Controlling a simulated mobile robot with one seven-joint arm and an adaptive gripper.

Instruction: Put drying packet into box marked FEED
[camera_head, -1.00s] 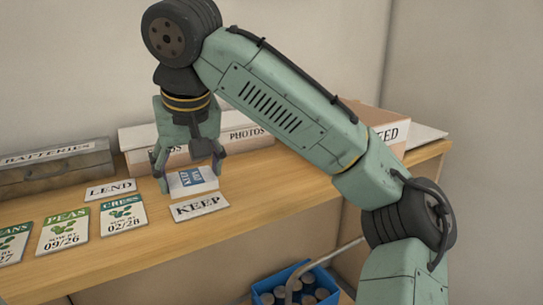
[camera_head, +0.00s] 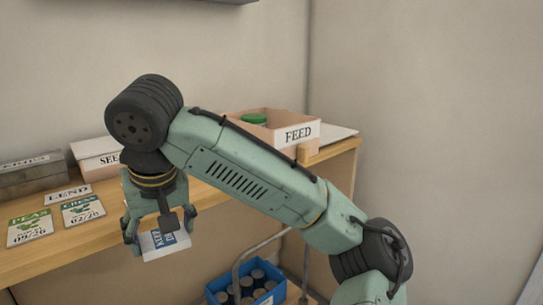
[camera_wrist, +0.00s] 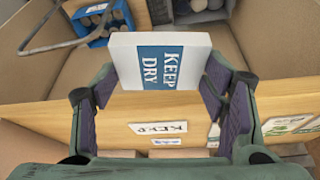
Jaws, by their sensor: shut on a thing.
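The drying packet (camera_head: 164,241) is white with a blue panel reading KEEP DRY. My gripper (camera_head: 160,229) is shut on it and holds it out in front of the shelf's front edge. In the wrist view the packet (camera_wrist: 160,62) sits between both finger pads, its label facing the camera. The box marked FEED (camera_head: 299,135) stands at the right end of the shelf, to the right of and behind my gripper. It is open-topped, with a green-lidded thing (camera_head: 252,118) inside. My arm hides its lower left part.
The wooden shelf (camera_head: 98,233) carries seed packets (camera_head: 83,211), a LEND card (camera_head: 67,193), a SEE-marked box (camera_head: 97,158) and a grey case (camera_head: 30,178). A KEEP card (camera_wrist: 157,127) shows in the wrist view. A blue crate (camera_head: 216,295) of round items stands below.

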